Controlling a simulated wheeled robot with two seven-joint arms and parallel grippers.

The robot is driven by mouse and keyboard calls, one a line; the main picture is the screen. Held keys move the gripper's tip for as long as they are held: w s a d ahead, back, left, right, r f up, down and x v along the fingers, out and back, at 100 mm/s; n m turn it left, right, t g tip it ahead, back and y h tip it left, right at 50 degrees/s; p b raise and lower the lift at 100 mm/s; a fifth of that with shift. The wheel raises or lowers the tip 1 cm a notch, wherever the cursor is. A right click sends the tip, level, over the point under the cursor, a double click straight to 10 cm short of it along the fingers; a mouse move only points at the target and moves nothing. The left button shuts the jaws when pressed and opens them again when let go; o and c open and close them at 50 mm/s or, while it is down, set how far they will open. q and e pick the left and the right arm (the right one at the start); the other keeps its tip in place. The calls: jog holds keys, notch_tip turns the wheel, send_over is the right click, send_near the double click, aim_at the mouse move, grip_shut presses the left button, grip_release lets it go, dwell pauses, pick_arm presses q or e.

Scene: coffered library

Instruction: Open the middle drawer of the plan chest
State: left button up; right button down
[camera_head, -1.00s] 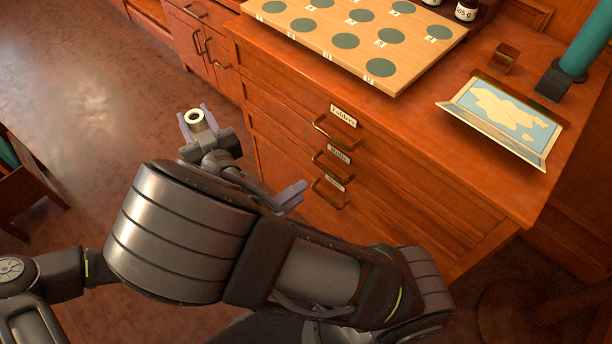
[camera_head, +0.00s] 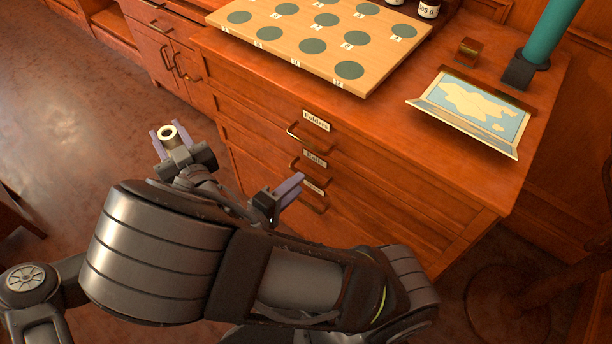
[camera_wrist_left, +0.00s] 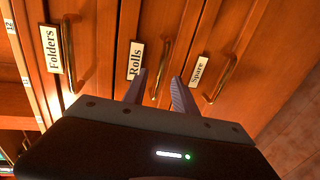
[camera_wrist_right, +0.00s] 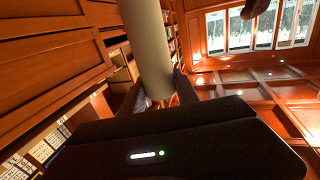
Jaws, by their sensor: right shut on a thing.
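The plan chest (camera_head: 400,185) has three labelled drawers on its front: Folders on top, Rolls in the middle, Spare at the bottom. All look shut. The middle drawer's brass handle (camera_wrist_left: 165,72) shows in the left wrist view beside its Rolls label (camera_wrist_left: 136,60). My left gripper (camera_head: 291,188) is open in front of the drawers. In the left wrist view its fingertips (camera_wrist_left: 159,76) stand apart, one on each side of the middle handle; contact cannot be told. My right gripper (camera_head: 168,138) is shut on a pale hollow tube (camera_wrist_right: 147,45), held upright left of the chest.
Open floor (camera_head: 60,130) lies at left.

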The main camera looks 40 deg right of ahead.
pick_arm(q)
jog(key=x, duration=0.5)
grip_shut()
dwell(1.4)
